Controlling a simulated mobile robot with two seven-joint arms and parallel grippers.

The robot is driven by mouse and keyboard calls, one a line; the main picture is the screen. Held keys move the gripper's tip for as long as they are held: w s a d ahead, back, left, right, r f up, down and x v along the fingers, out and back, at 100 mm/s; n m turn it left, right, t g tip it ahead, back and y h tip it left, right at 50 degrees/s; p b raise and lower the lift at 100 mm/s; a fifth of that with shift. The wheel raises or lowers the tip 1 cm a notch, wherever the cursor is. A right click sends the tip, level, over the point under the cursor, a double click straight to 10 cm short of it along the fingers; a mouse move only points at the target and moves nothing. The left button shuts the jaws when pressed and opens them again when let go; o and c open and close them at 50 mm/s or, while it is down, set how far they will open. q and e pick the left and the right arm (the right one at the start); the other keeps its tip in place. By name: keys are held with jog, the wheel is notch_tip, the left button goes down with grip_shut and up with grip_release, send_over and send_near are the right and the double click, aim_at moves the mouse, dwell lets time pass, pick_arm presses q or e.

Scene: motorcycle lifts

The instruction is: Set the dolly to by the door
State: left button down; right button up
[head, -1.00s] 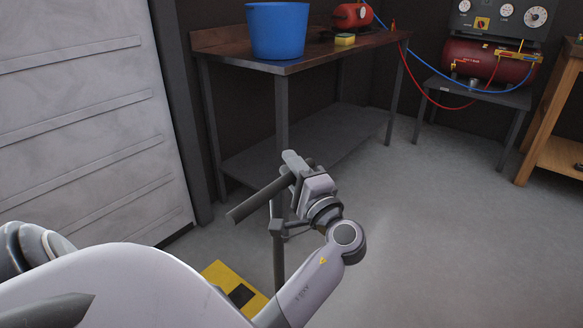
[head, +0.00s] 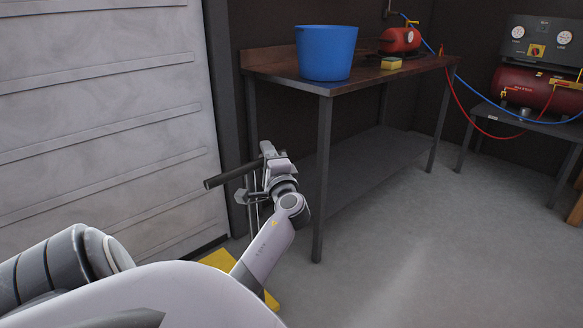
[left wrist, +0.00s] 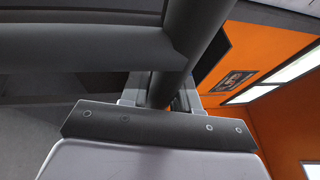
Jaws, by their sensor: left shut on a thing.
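The dolly has a yellow base (head: 218,258) on the floor and a dark bar handle (head: 226,178) on an upright. My left gripper (head: 269,161) is shut on the handle near its right end. My arm hides much of the base and part of the upright. In the left wrist view, the dark handle (left wrist: 85,45) crosses close in front of the gripper body. The door (head: 100,120) is pale grey, panelled and closed, at the left of the head view. The dolly stands close in front of the door's right side. My right gripper is not in view.
A workbench (head: 322,91) with a lower shelf stands right of the dolly, bearing a blue bucket (head: 326,53), a yellow sponge (head: 391,63) and a small red tank (head: 400,40). A red compressor (head: 538,89) stands farther right. Floor (head: 430,245) before the bench is clear.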

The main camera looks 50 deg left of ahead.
pick_arm(q)
jog(key=a, duration=0.6)
jog(key=shift+s+r+b, duration=0.25)
jog(key=shift+s+b, duration=0.1)
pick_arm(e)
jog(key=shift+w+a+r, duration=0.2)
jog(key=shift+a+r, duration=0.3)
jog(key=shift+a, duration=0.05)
pick_arm(q)
jog(key=shift+a, duration=0.15)
jog(key=c, duration=1.3)
grip_release()
jog(key=o, duration=0.4)
jog(key=shift+a+f, duration=0.1)
jog(key=shift+f, duration=0.05)
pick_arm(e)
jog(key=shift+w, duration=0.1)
